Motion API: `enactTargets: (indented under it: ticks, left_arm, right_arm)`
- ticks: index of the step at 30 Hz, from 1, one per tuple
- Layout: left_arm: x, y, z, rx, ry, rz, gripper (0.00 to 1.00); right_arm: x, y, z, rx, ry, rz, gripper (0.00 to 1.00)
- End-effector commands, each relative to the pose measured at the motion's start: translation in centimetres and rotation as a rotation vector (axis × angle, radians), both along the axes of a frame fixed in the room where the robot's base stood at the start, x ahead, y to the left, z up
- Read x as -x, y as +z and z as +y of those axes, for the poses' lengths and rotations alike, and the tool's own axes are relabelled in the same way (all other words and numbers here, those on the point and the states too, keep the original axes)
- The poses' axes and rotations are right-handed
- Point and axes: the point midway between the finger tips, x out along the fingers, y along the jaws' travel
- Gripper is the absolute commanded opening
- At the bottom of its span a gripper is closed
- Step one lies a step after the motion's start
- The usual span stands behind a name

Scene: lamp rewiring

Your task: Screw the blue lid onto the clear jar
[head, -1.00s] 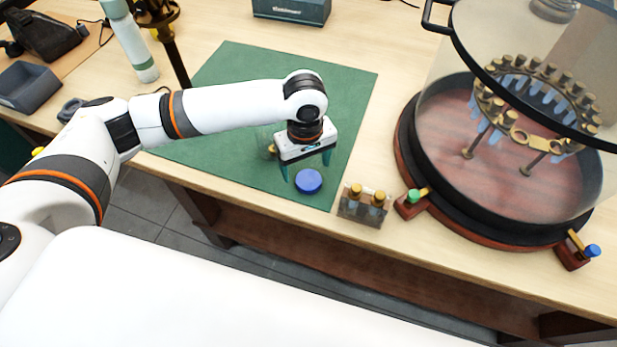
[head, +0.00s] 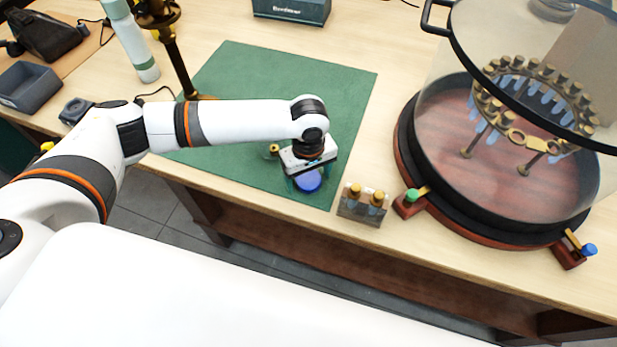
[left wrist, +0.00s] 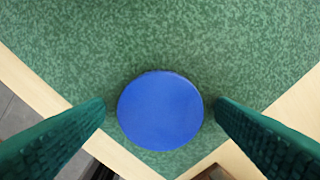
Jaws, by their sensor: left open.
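The blue lid (head: 308,181) lies flat on the green mat (head: 345,95), near the mat's front right corner. In the left wrist view the round lid (left wrist: 160,111) sits between my two green fingers, with a gap on each side. My left gripper (head: 307,178) is open, pointing down over the lid, and holds nothing. The clear jar is mostly hidden behind my left arm; a small gold-coloured bit (head: 272,151) shows there, and I cannot tell whether it is in the jar. My right gripper is not in view.
A small holder with gold-capped vials (head: 363,202) stands just right of the mat. A large round glass-covered case (head: 500,215) fills the right. A brass stand (head: 172,60) and a pale bottle (head: 133,45) stand at the back left. The mat's far part is clear.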

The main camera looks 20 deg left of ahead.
Motion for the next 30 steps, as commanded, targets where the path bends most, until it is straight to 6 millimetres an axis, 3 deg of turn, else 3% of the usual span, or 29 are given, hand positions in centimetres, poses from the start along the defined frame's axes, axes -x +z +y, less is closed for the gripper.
enactTargets:
  ticks: [2,11,22,30]
  left_arm:
    - [0.0,0.0,0.0,0.0,0.0,0.0,0.79]
    - [0.0,0.0,0.0,0.001,0.0,-0.001,0.32]
    - [0.0,0.4,0.0,0.001,0.0,-0.001,0.32]
    - [-0.1,5.0,0.0,0.002,0.001,-0.004,0.32]
  right_arm:
    - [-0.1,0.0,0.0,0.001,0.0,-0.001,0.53]
    - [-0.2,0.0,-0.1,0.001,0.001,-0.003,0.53]
    - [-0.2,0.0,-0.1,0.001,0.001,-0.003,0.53]
    - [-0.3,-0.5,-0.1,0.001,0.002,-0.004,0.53]
